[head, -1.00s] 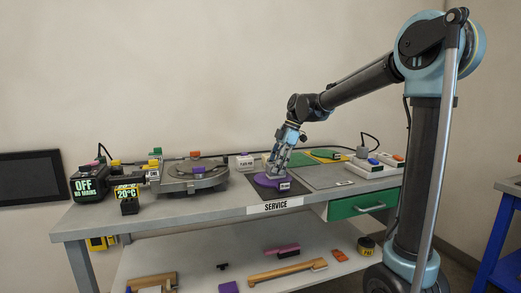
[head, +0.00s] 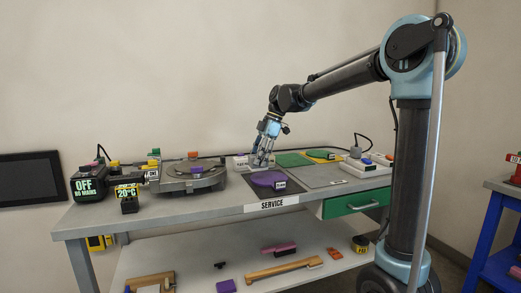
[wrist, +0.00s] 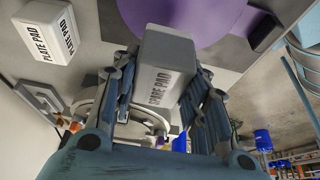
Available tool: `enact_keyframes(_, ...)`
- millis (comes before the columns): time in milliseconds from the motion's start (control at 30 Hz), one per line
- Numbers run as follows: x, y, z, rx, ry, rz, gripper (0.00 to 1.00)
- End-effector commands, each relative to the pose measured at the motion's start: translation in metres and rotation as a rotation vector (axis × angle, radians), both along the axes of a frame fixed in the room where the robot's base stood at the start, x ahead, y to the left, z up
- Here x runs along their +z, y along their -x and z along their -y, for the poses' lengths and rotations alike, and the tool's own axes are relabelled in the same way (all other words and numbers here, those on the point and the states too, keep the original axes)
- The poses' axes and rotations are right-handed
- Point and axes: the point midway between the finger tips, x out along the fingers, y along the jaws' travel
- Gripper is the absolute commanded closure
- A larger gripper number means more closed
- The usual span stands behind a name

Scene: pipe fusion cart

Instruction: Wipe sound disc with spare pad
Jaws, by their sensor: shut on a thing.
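My gripper (head: 261,163) is shut on the spare pad (wrist: 164,78), a pale block lettered SPARE PAD, held between the fingers in the wrist view. In the head view the gripper stands just behind and above the purple disc (head: 266,179), which lies on a dark mat at the service bench. The disc also shows at the top of the wrist view (wrist: 205,18), beyond the pad. I cannot tell whether pad and disc touch. A white block lettered PLATE PAD (wrist: 46,32) sits apart at the left of the wrist view.
A round grey heater plate (head: 190,176) with a purple block on it stands left of the disc. Green and yellow mats (head: 293,159) lie behind right. A grey panel (head: 322,176) right of the disc is clear. A button box (head: 365,166) stands at the right end.

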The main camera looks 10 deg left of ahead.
Motion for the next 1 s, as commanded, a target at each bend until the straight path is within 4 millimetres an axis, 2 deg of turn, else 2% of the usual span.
enact_keyframes(467, 0.040, -0.001, 0.002, -0.002, 0.000, 0.000, 0.81)
enact_keyframes(1000, 0.043, -0.002, 0.004, -0.005, 0.000, 0.000, 0.81)
